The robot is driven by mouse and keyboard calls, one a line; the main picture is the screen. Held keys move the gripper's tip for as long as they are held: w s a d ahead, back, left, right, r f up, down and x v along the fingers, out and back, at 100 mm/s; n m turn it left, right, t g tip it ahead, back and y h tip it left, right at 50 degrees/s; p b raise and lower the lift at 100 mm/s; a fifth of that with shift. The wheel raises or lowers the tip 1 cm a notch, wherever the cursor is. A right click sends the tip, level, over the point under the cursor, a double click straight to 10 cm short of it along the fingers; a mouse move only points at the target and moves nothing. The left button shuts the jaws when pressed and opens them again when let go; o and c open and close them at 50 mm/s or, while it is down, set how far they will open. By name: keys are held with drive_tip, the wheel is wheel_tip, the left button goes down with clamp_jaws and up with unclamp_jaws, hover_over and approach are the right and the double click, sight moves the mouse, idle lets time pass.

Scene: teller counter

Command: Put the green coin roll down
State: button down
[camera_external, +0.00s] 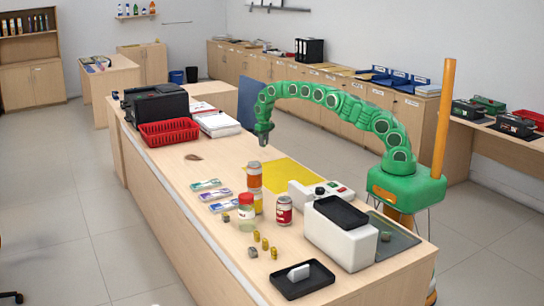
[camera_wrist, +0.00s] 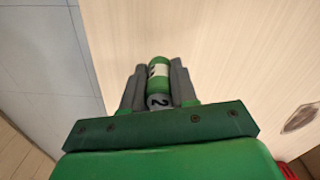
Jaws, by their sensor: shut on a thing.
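The green coin roll (camera_wrist: 159,68) is between the two grey fingers of my gripper (camera_wrist: 158,88) in the wrist view. It has a green body, a white band with a dark mark, and a grey end bearing a "2". My gripper is shut on it, over the pale wooden counter (camera_wrist: 215,50). In the external view my gripper (camera_external: 263,139) points down above the counter (camera_external: 165,172), behind the yellow mat (camera_external: 292,173) and right of the white paper stack. The roll cannot be made out there. I cannot tell how far it is above the counter.
A red basket (camera_external: 168,133) and white paper stack (camera_external: 219,124) lie left of my gripper. Banknote bundles (camera_external: 210,190), jars, a can (camera_external: 284,210), small coin rolls and a black tray (camera_external: 301,279) are nearer the camera. Bare counter surrounds a brown item (camera_external: 193,157).

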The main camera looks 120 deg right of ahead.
drive_tip(key=shift+d+f, duration=0.15)
drive_tip(key=shift+f, duration=0.05)
drive_tip(key=shift+w+d+f, duration=0.15)
drive_tip(key=shift+d+f, duration=0.1)
drive_tip(key=shift+f, duration=1.6)
drive_tip(key=shift+f, duration=0.15)
drive_tip(key=c, duration=0.9)
unclamp_jaws()
